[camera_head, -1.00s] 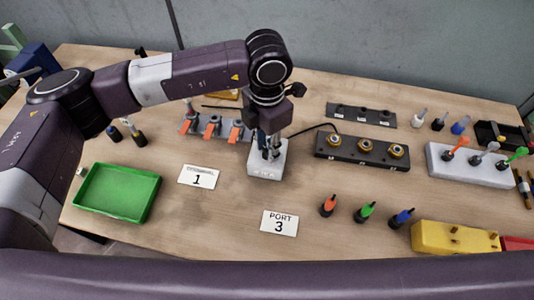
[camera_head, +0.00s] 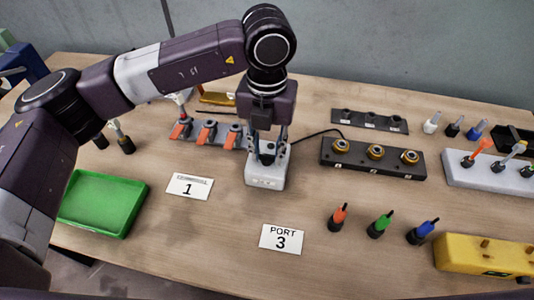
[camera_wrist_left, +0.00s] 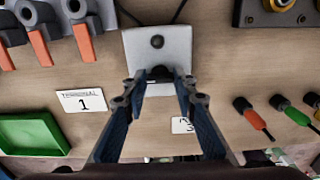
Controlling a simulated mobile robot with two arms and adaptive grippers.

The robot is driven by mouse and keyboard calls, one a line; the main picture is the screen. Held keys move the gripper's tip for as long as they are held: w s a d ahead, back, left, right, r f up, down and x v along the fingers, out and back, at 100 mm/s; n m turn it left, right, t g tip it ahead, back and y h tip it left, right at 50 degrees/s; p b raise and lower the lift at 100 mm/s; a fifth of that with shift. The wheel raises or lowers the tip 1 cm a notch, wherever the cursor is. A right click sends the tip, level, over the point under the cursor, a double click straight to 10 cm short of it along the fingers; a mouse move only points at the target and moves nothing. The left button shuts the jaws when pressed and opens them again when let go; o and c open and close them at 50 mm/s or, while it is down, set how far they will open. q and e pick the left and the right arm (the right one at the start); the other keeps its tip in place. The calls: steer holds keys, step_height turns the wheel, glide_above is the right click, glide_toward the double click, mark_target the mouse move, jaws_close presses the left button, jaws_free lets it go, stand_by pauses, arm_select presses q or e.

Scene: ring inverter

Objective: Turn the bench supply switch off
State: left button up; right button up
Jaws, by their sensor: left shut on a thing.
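The bench supply is a small white box (camera_head: 265,178) near the middle of the table, with a black cable leading off behind it. In the left wrist view its pale top (camera_wrist_left: 174,44) shows a round dark spot and a dark switch (camera_wrist_left: 159,73) near its front edge. My left gripper (camera_head: 267,155) points down over the box. Its two fingertips (camera_wrist_left: 160,78) are closed in on the switch from both sides. The fingers partly hide the switch, so its position cannot be read. My right gripper is not in view.
A black strip with brass connectors (camera_head: 372,158) stands right of the box. Grey terminals with orange levers (camera_head: 205,134) stand left. Cards "1" (camera_head: 189,187) and "PORT 3" (camera_head: 282,239), a green tray (camera_head: 103,203) and coloured plugs (camera_head: 380,224) lie nearer. Bare table surrounds the cards.

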mark_target(267, 155)
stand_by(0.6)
arm_select(q)
steer(key=o, duration=1.1)
step_height(267, 155, up, 12)
steer(key=shift+r, duration=0.1)
